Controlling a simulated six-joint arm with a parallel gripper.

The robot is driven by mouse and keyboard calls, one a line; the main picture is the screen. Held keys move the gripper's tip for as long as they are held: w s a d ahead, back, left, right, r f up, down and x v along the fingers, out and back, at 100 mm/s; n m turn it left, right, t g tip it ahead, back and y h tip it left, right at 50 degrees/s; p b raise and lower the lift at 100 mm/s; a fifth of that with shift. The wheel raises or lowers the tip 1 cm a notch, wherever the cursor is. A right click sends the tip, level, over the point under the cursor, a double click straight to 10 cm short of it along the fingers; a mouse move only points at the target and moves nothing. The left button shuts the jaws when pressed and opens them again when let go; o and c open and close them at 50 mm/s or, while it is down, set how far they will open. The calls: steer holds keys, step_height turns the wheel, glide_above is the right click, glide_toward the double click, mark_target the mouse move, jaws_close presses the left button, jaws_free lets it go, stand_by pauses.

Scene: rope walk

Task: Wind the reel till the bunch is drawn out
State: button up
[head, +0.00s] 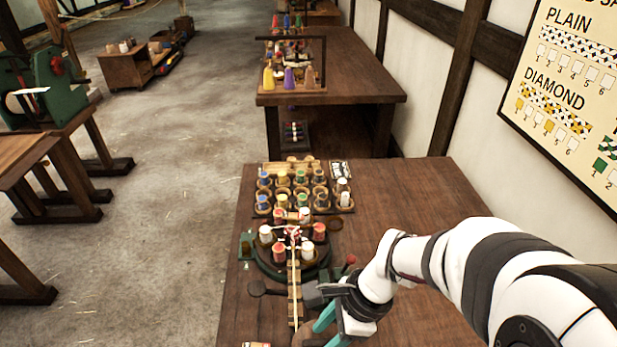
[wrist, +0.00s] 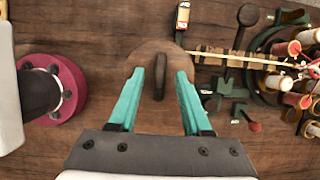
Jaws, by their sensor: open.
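The reel (wrist: 140,58) is a round wooden disc with an upright dark crank peg (wrist: 160,76), seen from above in the wrist view. In the head view the reel (head: 303,336) is mostly hidden by my gripper and cut by the lower edge. My gripper (wrist: 160,80) has two teal fingers, spread open on either side of the peg, with a gap on each side. My gripper (head: 322,328) also shows at the lower middle of the head view. The bunch of pale strands (wrist: 248,57) runs along a slatted wooden rail (wrist: 215,55) from the bobbin stand towards the reel.
The round bobbin stand (head: 262,268) carries red and white bobbins beyond the reel. A dark lever (head: 257,288) and a red knob (head: 350,261) flank the rail. A rack of bobbins (head: 290,190) stands behind. The table's right side (head: 425,205) is clear.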

jaws_close()
steer(key=shift+n, duration=0.3)
stand_by(0.3)
steer(key=n+g, duration=0.2)
steer(key=n, duration=0.2)
steer(key=shift+w+n, duration=0.15)
steer(key=shift+n, duration=0.15)
steer(key=n, duration=0.2)
steer(key=n+g+h, duration=0.1)
steer(key=n, duration=0.1)
steer(key=shift+w+a+n+g, duration=0.1)
steer(key=shift+n+g, duration=0.2)
steer(key=shift+n, duration=0.1)
steer(key=shift+n+h, duration=0.3)
jaws_free()
